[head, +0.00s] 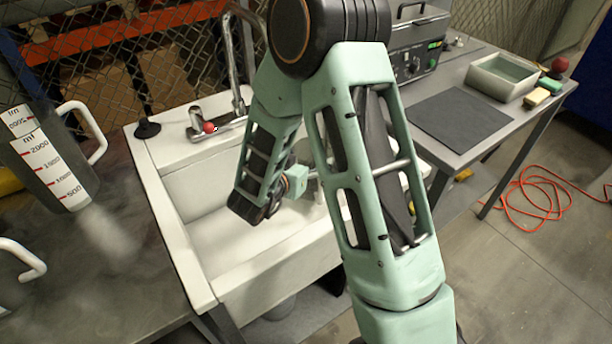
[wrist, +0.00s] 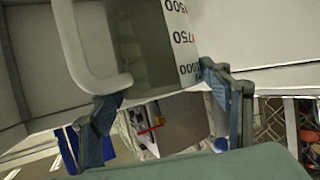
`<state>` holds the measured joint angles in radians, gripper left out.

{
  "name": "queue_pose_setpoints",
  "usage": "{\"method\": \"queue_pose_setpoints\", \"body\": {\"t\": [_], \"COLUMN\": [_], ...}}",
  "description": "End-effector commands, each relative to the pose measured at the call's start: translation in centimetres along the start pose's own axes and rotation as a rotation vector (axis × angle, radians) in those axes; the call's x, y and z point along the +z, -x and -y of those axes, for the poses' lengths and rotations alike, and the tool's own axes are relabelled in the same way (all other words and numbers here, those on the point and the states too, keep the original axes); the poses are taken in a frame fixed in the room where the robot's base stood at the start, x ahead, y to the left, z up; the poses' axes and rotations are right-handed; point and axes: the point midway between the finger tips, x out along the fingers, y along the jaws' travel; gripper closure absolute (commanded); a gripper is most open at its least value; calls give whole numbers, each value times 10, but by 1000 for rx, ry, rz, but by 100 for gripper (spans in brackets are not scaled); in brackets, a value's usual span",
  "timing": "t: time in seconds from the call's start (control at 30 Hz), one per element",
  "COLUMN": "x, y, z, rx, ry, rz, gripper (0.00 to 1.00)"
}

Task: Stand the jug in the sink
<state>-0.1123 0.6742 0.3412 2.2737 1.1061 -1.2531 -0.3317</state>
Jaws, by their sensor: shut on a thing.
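A clear jug (wrist: 150,45) with a black-and-red scale and a white handle (wrist: 82,50) is between the fingers of my gripper (wrist: 158,84) in the wrist view. My gripper is shut on it, one finger near the handle and the other near the scale. The white sink (head: 225,245) is in the middle of the head view. My forearm reaches over it, and my arm hides most of the gripper and the held jug there. I cannot tell whether the jug touches the sink floor.
A larger jug (head: 50,160) marked to 2000 stands on the metal bench left of the sink. A white handle (head: 22,258) shows at the left edge. A tap (head: 215,126) with a red knob is at the sink's back. Right are a dark mat (head: 460,122) and grey tub (head: 500,78).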

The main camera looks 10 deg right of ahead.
Motion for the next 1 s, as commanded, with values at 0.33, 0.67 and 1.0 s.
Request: {"method": "queue_pose_setpoints", "body": {"t": [0.33,0.67,1.0], "x": [34,37,39], "y": [-14,-16,-16], "z": [0,1,1], "rx": [1,0,0], "ry": [1,-1,-1], "rz": [1,-2,-1], "gripper": [68,68,12]}}
